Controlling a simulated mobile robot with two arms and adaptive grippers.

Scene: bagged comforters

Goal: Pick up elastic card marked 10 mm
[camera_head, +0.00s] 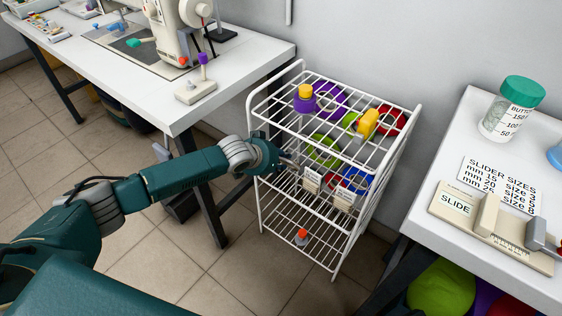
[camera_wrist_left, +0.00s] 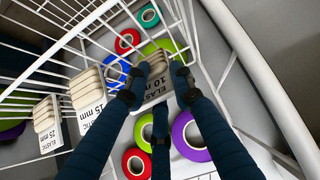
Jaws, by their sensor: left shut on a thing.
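The elastic card marked 10 mm (camera_wrist_left: 160,88) shows in the left wrist view, a white card with pale elastic at its top. My left gripper (camera_wrist_left: 158,84) is shut on it, with dark fingers on either side and another finger in front. In the head view my left gripper (camera_head: 290,161) reaches into the middle level of the white wire rack from the left; the held card is hard to make out there. Two similar cards, marked 15 mm (camera_wrist_left: 88,103) and 25 mm (camera_wrist_left: 47,125), stand to the left in the wrist view. My right gripper is out of view.
The white wire rack (camera_head: 262,203) has close bars and posts around my gripper. Rolls such as a purple one (camera_wrist_left: 190,136) and a red one (camera_wrist_left: 136,163) lie near the fingers. White tables stand left (camera_head: 235,78) and right (camera_head: 470,120).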

